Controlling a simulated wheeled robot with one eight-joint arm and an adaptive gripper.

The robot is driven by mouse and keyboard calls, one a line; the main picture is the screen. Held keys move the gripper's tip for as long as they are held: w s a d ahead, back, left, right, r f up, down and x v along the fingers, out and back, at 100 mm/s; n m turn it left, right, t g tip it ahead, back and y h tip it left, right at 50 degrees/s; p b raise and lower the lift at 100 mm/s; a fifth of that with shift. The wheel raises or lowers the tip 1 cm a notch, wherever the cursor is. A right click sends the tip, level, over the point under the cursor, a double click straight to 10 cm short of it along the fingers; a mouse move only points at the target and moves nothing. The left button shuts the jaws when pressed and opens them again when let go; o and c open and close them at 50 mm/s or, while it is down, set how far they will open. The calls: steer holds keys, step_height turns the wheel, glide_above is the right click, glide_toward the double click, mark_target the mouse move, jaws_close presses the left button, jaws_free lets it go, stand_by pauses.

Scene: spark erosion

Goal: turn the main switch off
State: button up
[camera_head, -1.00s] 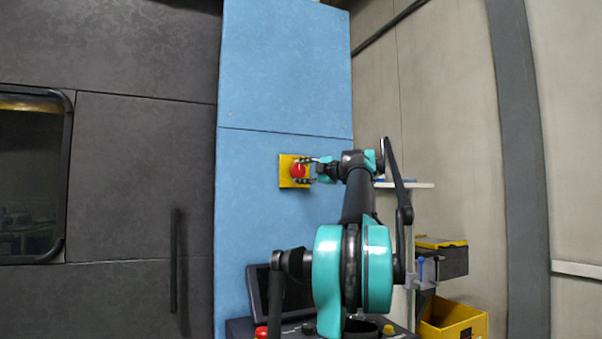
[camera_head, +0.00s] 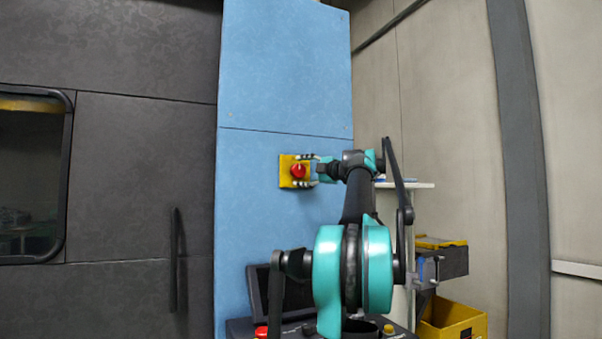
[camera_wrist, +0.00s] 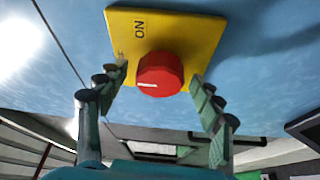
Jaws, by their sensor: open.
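The main switch is a red round knob (camera_head: 298,171) on a yellow plate (camera_head: 285,180), mounted on a blue cabinet panel. In the wrist view the red knob (camera_wrist: 160,75) shows a white mark low on its left side, and the yellow plate (camera_wrist: 185,30) carries the word ON. My gripper (camera_head: 306,170) is open at the knob. In the wrist view its two fingers (camera_wrist: 157,95) stand apart on either side of the knob, with gaps between; I see no contact.
The blue cabinet (camera_head: 285,70) stands beside a dark machine wall (camera_head: 140,180) with a vertical handle (camera_head: 175,260). Below are a screen (camera_head: 258,290) and a red button (camera_head: 261,332). A small shelf (camera_head: 410,185) and a yellow bin (camera_head: 455,318) are at the right.

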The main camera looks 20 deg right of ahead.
steer(key=v, duration=1.1)
steer(key=shift+s+d, duration=0.15)
steer(key=shift+s, duration=0.25)
